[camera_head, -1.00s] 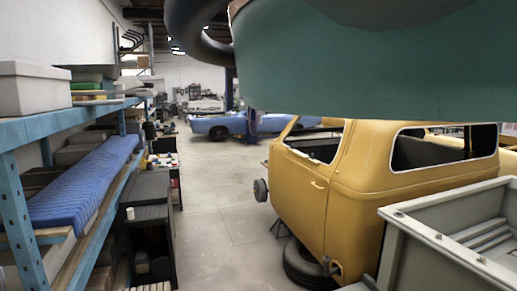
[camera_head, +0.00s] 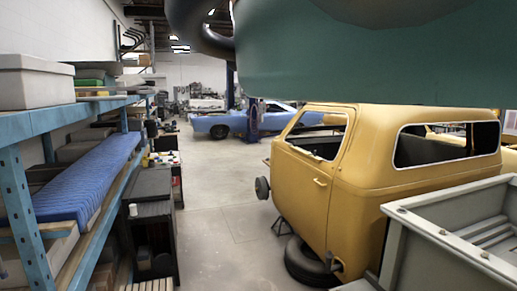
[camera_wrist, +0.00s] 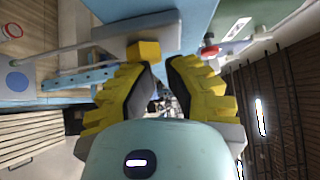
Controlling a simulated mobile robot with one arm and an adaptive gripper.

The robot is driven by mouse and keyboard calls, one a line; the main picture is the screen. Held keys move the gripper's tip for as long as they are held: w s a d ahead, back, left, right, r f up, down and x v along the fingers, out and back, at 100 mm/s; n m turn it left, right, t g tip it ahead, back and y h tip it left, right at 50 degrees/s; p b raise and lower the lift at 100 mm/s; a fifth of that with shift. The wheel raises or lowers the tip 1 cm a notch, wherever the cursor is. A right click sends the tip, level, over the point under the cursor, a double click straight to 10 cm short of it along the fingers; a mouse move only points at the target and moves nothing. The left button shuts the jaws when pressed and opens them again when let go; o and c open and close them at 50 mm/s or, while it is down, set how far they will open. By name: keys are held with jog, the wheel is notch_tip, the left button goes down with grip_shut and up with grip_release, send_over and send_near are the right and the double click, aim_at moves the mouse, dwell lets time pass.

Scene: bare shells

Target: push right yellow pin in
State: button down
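My gripper (camera_wrist: 160,70) shows in the wrist view, with its two ridged yellow fingers apart and nothing between the tips. A small yellow block (camera_wrist: 143,52) shows just beyond the left fingertip, against a grey box-like part (camera_wrist: 112,34). It may be a yellow pin, but I cannot tell whether it is the right one. I cannot tell whether the fingertip touches it. No pin can be made out in the head view, where a teal part of my own body covers the top right.
In the head view, blue shelving (camera_head: 72,115) lines the left side. A yellow vehicle body (camera_head: 335,195) and a grey open-topped bed (camera_head: 455,232) stand at the right. Clear floor (camera_head: 220,225) runs between. A red knob (camera_wrist: 209,48) shows in the wrist view.

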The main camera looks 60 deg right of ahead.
notch_tip(320, 180, up, 8)
jog(key=shift+f, duration=0.1)
dwell(0.5)
